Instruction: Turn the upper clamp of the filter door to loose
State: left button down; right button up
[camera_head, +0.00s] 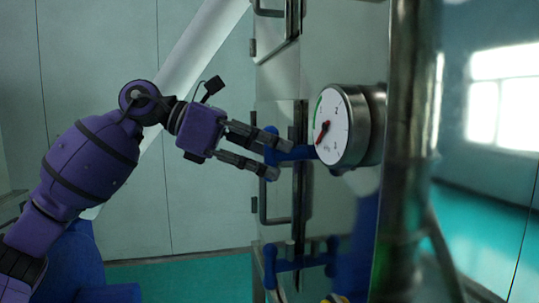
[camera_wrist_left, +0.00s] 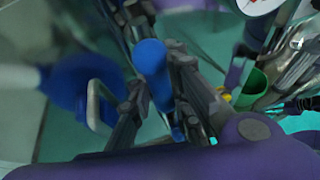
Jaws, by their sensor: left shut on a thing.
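The upper clamp (camera_head: 292,153) is a blue bar across the edge of the filter door, left of the round gauge. My left gripper (camera_head: 271,158) reaches it from the left, one finger above the other, and is shut on the clamp's near end. In the left wrist view the blue clamp end (camera_wrist_left: 152,62) stands between the two dark fingers. The gauge partly hides the clamp's far side. A second blue clamp (camera_head: 300,263) sits lower on the door. My right gripper is not in view.
The round pressure gauge (camera_head: 335,126) is close right of the clamp. A thick metal column (camera_head: 408,150) stands further right. Metal door handles (camera_head: 263,205) stick out below the clamp. A green container (camera_wrist_left: 252,88) shows in the left wrist view.

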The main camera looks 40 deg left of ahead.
pick_arm(q)
jog(key=c, duration=1.6)
grip_release()
jog(key=shift+c, duration=0.2)
jog(key=v, duration=1.2)
